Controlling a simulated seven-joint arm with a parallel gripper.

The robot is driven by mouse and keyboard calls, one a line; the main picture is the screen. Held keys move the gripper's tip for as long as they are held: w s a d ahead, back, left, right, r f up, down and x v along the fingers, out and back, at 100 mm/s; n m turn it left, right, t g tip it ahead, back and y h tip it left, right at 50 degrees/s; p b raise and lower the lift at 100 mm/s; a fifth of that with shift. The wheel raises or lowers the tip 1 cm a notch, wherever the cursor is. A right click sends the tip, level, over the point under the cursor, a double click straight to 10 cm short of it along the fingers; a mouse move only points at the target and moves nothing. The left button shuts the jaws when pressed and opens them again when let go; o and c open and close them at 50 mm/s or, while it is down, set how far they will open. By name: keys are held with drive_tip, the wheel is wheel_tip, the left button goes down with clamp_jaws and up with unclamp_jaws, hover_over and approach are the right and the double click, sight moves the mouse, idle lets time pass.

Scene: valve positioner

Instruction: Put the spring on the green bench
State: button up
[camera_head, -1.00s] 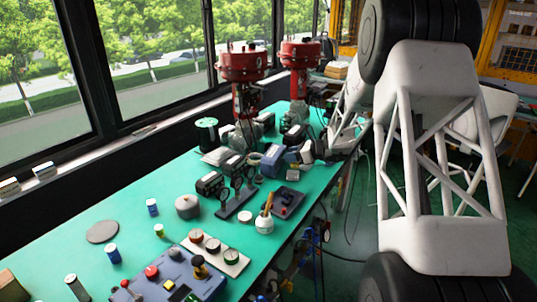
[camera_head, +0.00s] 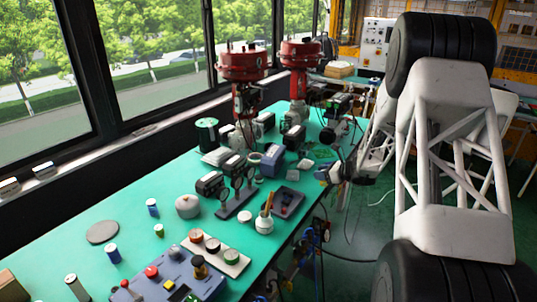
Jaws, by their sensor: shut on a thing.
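The green bench (camera_head: 130,205) runs from the lower left to the back of the room, with many parts on it. I cannot pick out the spring with certainty in this view, neither in the jaws nor on the bench.
Two red-topped valve actuators (camera_head: 242,65) (camera_head: 299,54) stand at the back of the bench. A blue control box (camera_head: 170,280), a button panel (camera_head: 215,251) and a white pot (camera_head: 264,223) are in front. The bench's left part has free room around a grey disc (camera_head: 102,232).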

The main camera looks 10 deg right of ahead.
drive_tip(key=shift+f, duration=0.85)
drive_tip(key=shift+w, duration=0.2)
drive_tip(key=w+d, duration=0.1)
drive_tip(key=w, duration=0.4)
drive_tip(key=w+d+f, duration=0.1)
drive_tip(key=w+d, duration=0.1)
drive_tip(key=w, duration=0.3)
drive_tip(key=w+d, duration=0.1)
drive_tip(key=w, duration=0.4)
drive_tip(key=shift+d+f, duration=0.15)
drive_tip(key=shift+f, duration=0.1)
drive_tip(key=shift+f, duration=1.7)
drive_tip(key=shift+f, duration=0.15)
drive_tip(key=o, duration=1)
drive_tip(key=shift+c, duration=0.2)
